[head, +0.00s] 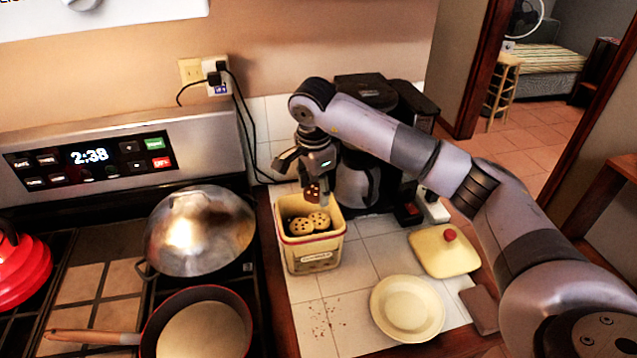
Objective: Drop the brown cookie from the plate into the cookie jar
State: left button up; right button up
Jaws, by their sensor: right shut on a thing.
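The brown cookie (312,194) is dark with light chips. My right gripper (314,187) is shut on it and holds it just above the open mouth of the cookie jar. The cookie jar (313,255) is a square cream container with a red line near its rim, standing on the white tiled counter. Light cookies with dark chips (309,223) lie inside it. The plate (407,309) is round, cream and empty, at the front right of the jar. My left gripper is not in view.
The jar's cream lid with a red knob (445,250) lies on the counter at the right. A black coffee maker (365,180) stands behind my right arm. The stove at the left holds a domed metal lid (200,230), a pan (196,325) and a red kettle (20,265).

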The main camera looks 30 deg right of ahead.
aim_at(316, 202)
notch_tip(316, 202, down, 5)
jog(key=shift+b, duration=1.2)
jog(key=shift+c, duration=0.2)
jog(key=o, duration=0.9)
jog(key=shift+o, duration=0.2)
jog(key=shift+r, duration=0.2)
jog(key=r, duration=0.4)
jog(key=s+r, duration=0.1)
jog(key=r, duration=0.2)
jog(key=a+r, duration=0.1)
jog(key=r, duration=0.3)
jog(key=shift+s+a+r, duration=0.1)
jog(key=shift+s+r, duration=0.2)
jog(key=shift+s, duration=0.05)
